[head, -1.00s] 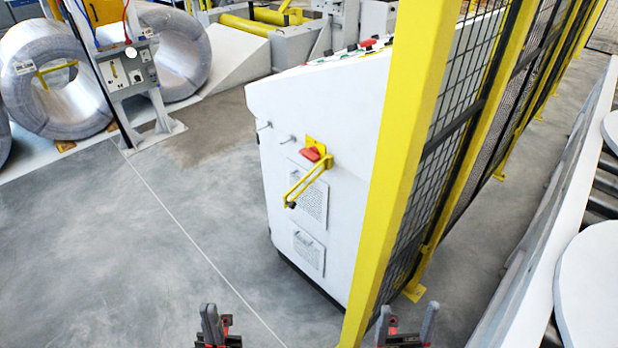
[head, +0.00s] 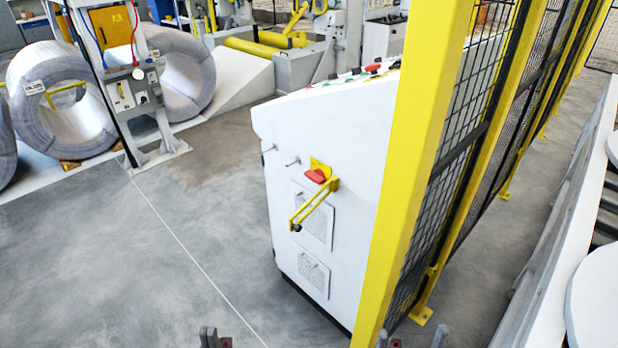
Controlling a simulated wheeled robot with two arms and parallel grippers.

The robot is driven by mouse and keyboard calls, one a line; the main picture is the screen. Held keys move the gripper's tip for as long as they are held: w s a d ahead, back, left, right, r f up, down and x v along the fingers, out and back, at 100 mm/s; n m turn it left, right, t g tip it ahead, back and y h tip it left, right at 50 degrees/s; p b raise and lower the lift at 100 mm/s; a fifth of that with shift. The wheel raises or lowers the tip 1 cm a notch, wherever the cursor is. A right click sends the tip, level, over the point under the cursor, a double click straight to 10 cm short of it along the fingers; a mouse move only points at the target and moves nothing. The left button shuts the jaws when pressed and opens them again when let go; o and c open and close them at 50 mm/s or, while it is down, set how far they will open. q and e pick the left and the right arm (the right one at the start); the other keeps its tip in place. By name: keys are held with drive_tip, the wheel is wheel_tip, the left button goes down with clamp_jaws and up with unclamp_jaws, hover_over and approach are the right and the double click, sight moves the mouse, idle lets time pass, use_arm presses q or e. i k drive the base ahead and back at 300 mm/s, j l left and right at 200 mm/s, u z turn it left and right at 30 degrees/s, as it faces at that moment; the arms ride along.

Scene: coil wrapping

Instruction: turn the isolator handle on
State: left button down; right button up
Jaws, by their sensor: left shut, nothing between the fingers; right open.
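The isolator handle (head: 317,176) is red and sits on a yellow plate on the side of the white control cabinet (head: 290,130). A yellow bar (head: 316,201) with a dark end slants down and left just below it. My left gripper (head: 213,338) is at the bottom edge, left of the cabinet, shut and empty; only its tips show. My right gripper (head: 410,340) is at the bottom edge, right of the yellow post, with its fingertips apart, open and empty. Both are well below the handle in the picture and apart from it.
A yellow fence post (head: 408,170) with black mesh panels stands right beside the cabinet. Two small pegs stick out of the cabinet side. Wire coils (head: 62,100) and a grey post with a switch box (head: 133,92) stand at the back left. The floor left of the cabinet is clear.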

sight(317, 176)
drive_tip(key=i+j, duration=0.1)
drive_tip(key=j, duration=0.3)
drive_tip(key=i+j, duration=0.15)
drive_tip(key=j, duration=0.2)
drive_tip(key=i+j, duration=0.1)
drive_tip(key=j, duration=0.3)
